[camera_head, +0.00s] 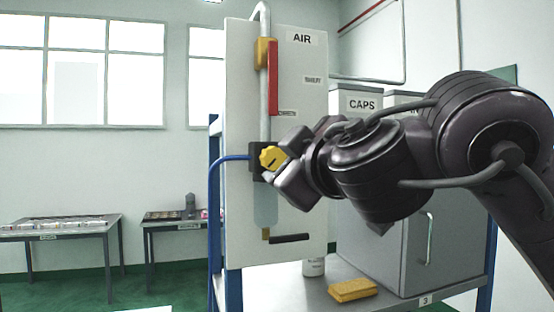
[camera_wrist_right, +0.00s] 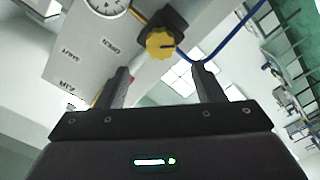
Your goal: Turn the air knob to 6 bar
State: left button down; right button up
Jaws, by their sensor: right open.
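The yellow air knob (camera_head: 271,157) sits on a black regulator body on the white AIR panel (camera_head: 240,100). In the right wrist view the knob (camera_wrist_right: 160,43) shows face-on with a dark mark, just beyond and between the finger ends. A round gauge (camera_wrist_right: 108,5) is cut off at the top there; its reading cannot be made out. My right gripper (camera_wrist_right: 160,78) is open and empty, with its fingers apart and pointing at the knob. In the head view it stands close at the knob's right; contact cannot be told. My left gripper is not in view.
A red lever (camera_head: 272,78) hangs on the pipe above the knob. A black handle (camera_head: 289,238) is below. A blue hose (camera_head: 228,158) enters from the left.

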aim_at(276, 159)
jog(key=shift+w+a+f, duration=0.1)
jog(key=shift+w+a, duration=0.25)
jog(key=shift+w, duration=0.2)
jog(key=shift+w+a, duration=0.3)
jog(key=shift+w, duration=0.2)
jog(key=w, duration=0.3)
jog(key=shift+w+f+p, duration=0.1)
jog(key=shift+w+p, duration=0.05)
jog(key=shift+p, duration=0.25)
jog(key=shift+w+a+p, duration=0.25)
jog(key=shift+w+p, duration=0.1)
jog(key=shift+w, duration=0.3)
jog(key=shift+w+a, duration=0.15)
jog(key=shift+w, duration=0.35)
jog(key=shift+c, duration=0.4)
jog(key=c, duration=0.9)
